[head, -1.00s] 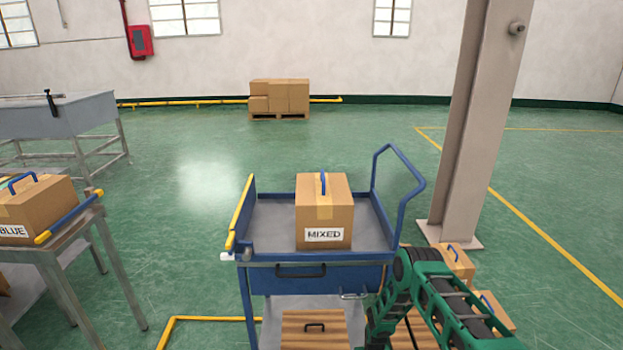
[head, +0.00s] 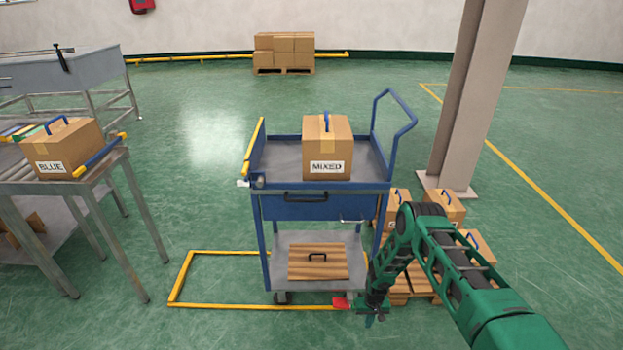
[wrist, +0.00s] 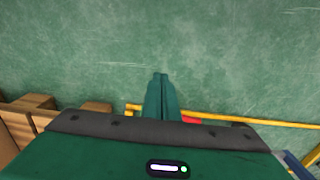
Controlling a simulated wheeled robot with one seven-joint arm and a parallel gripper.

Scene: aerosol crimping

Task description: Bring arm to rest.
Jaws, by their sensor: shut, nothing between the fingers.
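My green arm reaches in from the lower right in the head view. My gripper (head: 370,318) hangs low, pointing down, in front of the right front corner of the blue cart. In the wrist view my gripper (wrist: 161,76) has its two fingers together with nothing between them, above bare green floor.
The blue cart (head: 320,206) bears a box marked MIXED (head: 327,150) on top and a wooden case (head: 318,261) below. Boxes on a pallet (head: 421,297) stand close behind my arm. A column (head: 470,100) rises behind; a table (head: 110,165) stands left.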

